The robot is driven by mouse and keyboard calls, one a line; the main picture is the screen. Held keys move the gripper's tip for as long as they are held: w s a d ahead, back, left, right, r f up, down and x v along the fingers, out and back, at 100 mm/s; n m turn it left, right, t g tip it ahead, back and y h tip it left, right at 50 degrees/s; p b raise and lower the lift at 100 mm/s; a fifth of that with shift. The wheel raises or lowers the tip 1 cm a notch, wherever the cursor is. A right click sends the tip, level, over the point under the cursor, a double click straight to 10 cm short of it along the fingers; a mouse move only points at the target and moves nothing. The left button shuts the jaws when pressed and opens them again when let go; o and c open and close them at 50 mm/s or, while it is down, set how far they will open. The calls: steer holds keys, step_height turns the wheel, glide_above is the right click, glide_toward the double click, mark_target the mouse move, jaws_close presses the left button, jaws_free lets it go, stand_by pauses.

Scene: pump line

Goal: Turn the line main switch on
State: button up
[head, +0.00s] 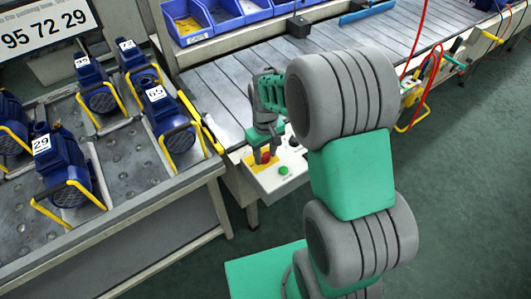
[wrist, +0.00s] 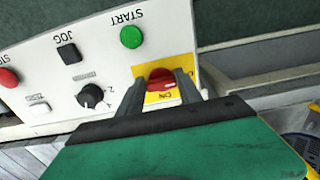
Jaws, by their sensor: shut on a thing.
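The line main switch is a red rotary handle (wrist: 162,83) on a yellow plate (wrist: 185,68), with the word ON below it in the wrist view. It sits on a white control panel (wrist: 98,60). My gripper (wrist: 160,88) has its two fingers on either side of the red handle and is shut on it. In the head view my gripper (head: 265,155) reaches down onto the panel (head: 285,184), and the red handle (head: 265,157) shows between the fingers. The fingers hide part of the handle and plate, so its exact setting is hard to tell.
A green START button (wrist: 131,37), a black JOG button (wrist: 69,53), a black selector knob (wrist: 91,96) and a red button (wrist: 8,77) share the panel. Blue pumps (head: 165,110) stand on a table at left. A slatted conveyor (head: 225,85) runs behind the panel.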

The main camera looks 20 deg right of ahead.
steer(key=shift+m, duration=0.5)
steer(key=m, duration=0.3)
steer(key=shift+a+m, duration=0.2)
steer(key=shift+m, duration=0.2)
steer(key=m, duration=0.4)
steer(key=shift+a+b, duration=0.1)
steer(key=shift+b, duration=0.25)
steer(key=m, duration=0.5)
steer(key=shift+w+a, duration=0.15)
steer(key=shift+w+m, duration=0.1)
steer(key=shift+m, duration=1.9)
steer(key=o, duration=1.4)
